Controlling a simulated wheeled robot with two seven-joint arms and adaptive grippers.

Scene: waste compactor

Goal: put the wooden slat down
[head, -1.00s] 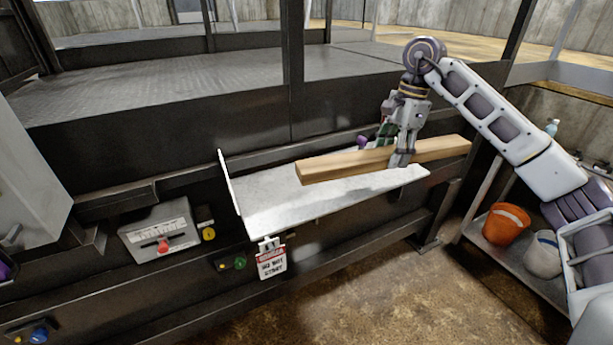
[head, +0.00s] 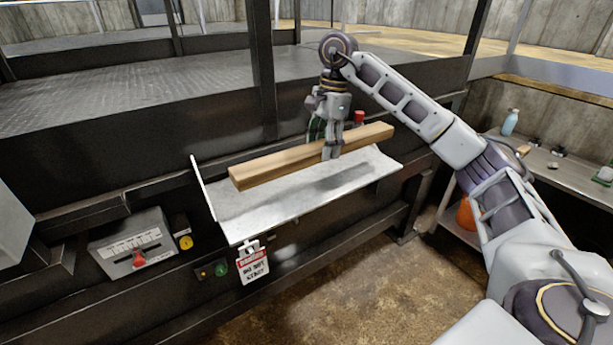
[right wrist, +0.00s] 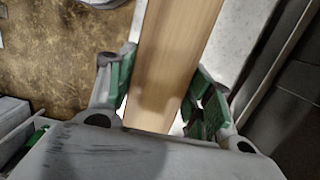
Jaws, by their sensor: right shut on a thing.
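The wooden slat (head: 285,160) is a long light-brown beam. In the head view it lies lengthwise above the white metal shelf (head: 250,218), with a shadow on the shelf below it, so it looks held a little above. My right gripper (head: 331,152) is shut on the slat right of its middle, coming down from above. In the right wrist view the slat (right wrist: 175,60) runs between the two green-padded fingers (right wrist: 160,95). My left gripper is not in view.
A red-and-white warning tag (head: 252,263) hangs at the shelf's front edge. A control box with a red lever (head: 135,248) is to the left. A dark post (head: 262,75) stands behind the shelf. A side bench (head: 570,175) with a bottle (head: 510,123) is at right.

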